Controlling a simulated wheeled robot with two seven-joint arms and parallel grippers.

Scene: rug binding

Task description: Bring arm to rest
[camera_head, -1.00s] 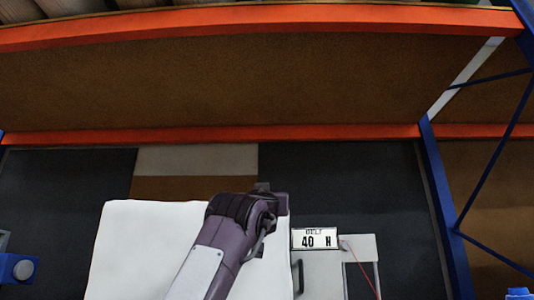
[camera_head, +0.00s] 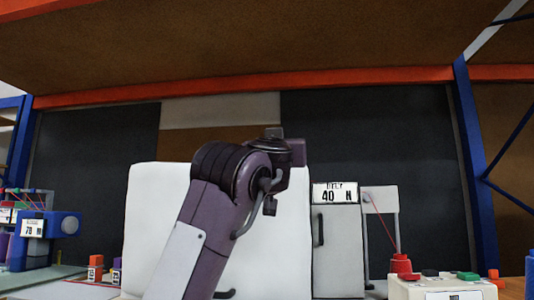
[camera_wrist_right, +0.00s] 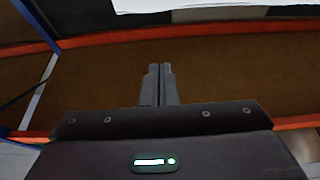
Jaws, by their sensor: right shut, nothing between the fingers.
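My right gripper (camera_wrist_right: 160,68) shows in the right wrist view. Its two dark fingers are closed together with nothing between them, pointing at a brown shelf surface clear of any object. In the head view one purple-grey arm of mine rises from the bottom, bent at a dark joint in front of a white panel (camera_head: 150,215). I cannot see gripper fingers on that arm. My left gripper is not seen.
An orange-edged shelf (camera_head: 300,80) spans above, with a blue upright (camera_head: 472,160) at right. A machine labelled 40 N (camera_head: 335,193) stands right of the arm. A control box (camera_head: 440,289) with coloured buttons is at lower right. A blue device (camera_head: 62,224) stands at left.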

